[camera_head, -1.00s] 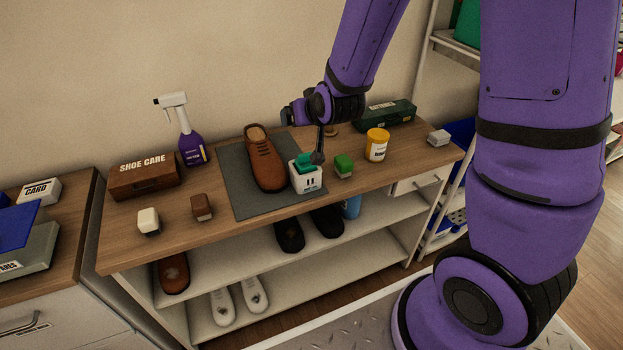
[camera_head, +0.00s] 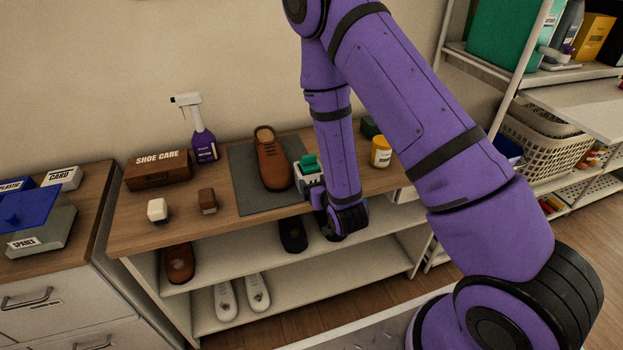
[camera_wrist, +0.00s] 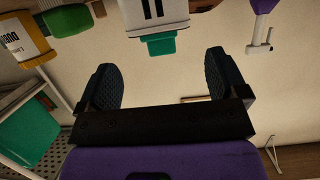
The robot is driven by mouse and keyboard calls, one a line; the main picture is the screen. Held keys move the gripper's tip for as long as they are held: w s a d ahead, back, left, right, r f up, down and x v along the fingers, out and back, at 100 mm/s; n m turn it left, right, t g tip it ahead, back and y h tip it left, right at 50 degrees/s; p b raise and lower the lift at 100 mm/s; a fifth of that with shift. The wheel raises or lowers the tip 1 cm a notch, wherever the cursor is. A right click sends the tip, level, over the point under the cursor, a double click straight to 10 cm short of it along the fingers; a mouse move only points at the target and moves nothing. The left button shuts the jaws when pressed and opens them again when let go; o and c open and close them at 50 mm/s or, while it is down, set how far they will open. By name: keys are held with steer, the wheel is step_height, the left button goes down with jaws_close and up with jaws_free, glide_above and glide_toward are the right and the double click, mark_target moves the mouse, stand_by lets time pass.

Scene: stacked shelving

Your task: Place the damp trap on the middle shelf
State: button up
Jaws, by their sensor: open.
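The damp trap, taken to be the white box with black slots and a teal top (camera_head: 309,171), stands on the bench top at the right edge of the grey mat, partly behind my arm. In the wrist view, which is upside down, the damp trap (camera_wrist: 163,14) is at the top centre, beyond the fingertips. My gripper (camera_wrist: 160,78) is open with nothing between its fingers. In the head view my wrist hangs low at the bench's front edge and hides the fingers. The middle shelf (camera_head: 225,260), under the bench top, bears a brown shoe and a dark shoe.
A brown shoe (camera_head: 271,160) stands on the mat, left of the damp trap. A yellow jar (camera_head: 381,152) is to its right. A spray bottle (camera_head: 202,138) and shoe care box (camera_head: 159,170) stand at the left. White shoes (camera_head: 258,291) are on the bottom shelf.

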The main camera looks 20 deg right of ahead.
mark_target(310, 173)
steer(key=x, duration=0.5)
steer(key=shift+f+x, duration=0.25)
steer(key=shift+x, duration=1.1)
steer(key=shift+f+x, duration=0.25)
steer(key=shift+x, duration=1.15)
steer(key=shift+s+d, duration=0.1)
steer(key=shift+s, duration=0.05)
steer(key=c, duration=0.7)
